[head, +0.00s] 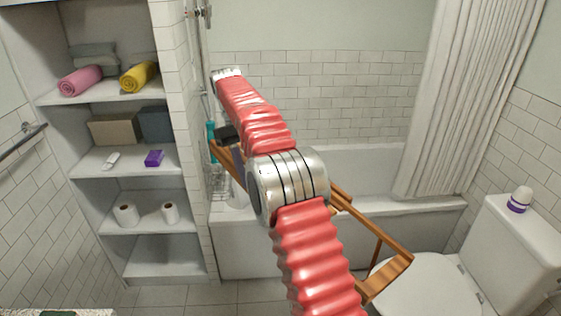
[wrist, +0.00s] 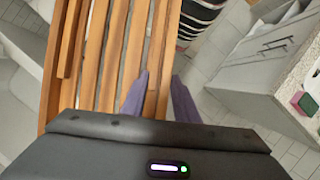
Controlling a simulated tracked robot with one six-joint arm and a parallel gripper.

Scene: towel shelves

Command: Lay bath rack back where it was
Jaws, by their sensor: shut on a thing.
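The bath rack is a brown wooden slatted rack (head: 385,237), held up in the air in front of the bathtub (head: 420,205). It is tilted, with its right end lower and close to the toilet. My red arm hides its middle. In the wrist view the slats of the rack (wrist: 133,50) run away from my gripper (wrist: 158,88). The purple fingers are shut on a slat near the rack's right side. In the head view my gripper (head: 238,158) is mostly hidden behind the rack and arm.
White shelves (head: 125,163) with towels, boxes and rolls stand at left. A toilet (head: 430,278) with a bottle (head: 519,199) on its tank is at right. A curtain (head: 455,100) hangs at the tub. The wrist view shows a striped basket (wrist: 198,22) and a cabinet (wrist: 250,75).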

